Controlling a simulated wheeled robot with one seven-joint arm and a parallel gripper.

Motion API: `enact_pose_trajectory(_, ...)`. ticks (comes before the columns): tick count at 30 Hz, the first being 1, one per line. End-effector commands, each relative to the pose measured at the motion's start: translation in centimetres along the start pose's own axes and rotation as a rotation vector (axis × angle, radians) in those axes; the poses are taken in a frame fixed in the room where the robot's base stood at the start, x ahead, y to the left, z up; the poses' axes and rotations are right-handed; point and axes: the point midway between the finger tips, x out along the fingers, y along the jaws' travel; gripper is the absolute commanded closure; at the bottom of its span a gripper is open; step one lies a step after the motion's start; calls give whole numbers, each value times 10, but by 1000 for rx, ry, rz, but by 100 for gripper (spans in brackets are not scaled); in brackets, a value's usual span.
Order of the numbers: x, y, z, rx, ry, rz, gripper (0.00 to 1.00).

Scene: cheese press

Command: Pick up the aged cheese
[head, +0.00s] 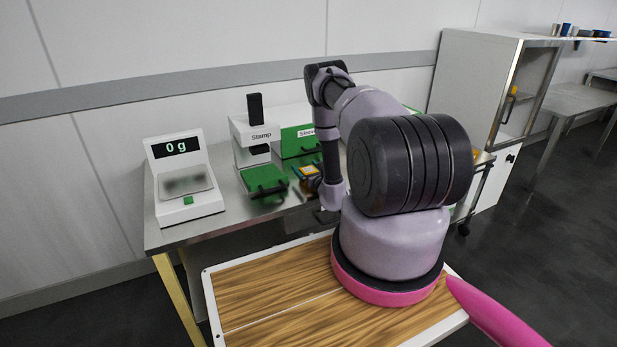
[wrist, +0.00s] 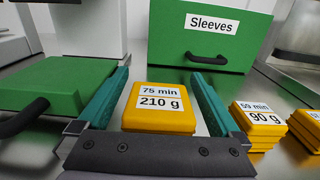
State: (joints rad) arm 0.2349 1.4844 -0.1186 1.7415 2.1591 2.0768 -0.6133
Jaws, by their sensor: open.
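A yellow cheese block (wrist: 160,119) with a label reading "75 min 210 g" lies on the steel table, between the teal fingers of my gripper (wrist: 160,112) in the wrist view. The fingers are open, one on each side of the block, and I cannot tell whether they touch it. In the head view, yellow cheese (head: 308,171) shows small beside my arm, which hides much of the area. No label in view says "aged".
Smaller yellow blocks (wrist: 257,120), the nearer labelled "59 min 90 g", stand to the right. A green "Sleeves" box (wrist: 211,45) is behind. A green plate with a black handle (wrist: 62,85) is left. A scale (head: 181,180) reads 0 g.

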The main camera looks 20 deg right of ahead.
Motion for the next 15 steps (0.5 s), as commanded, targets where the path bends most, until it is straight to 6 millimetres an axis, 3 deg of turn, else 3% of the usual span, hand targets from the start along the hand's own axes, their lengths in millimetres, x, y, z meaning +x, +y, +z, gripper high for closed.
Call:
enact_pose_trajectory(8, 6, 0, 0, 1, 1, 0, 0)
enact_pose_trajectory(9, 6, 0, 0, 0, 1, 0, 4)
enact_pose_trajectory(15, 6, 0, 0, 0, 1, 0, 80)
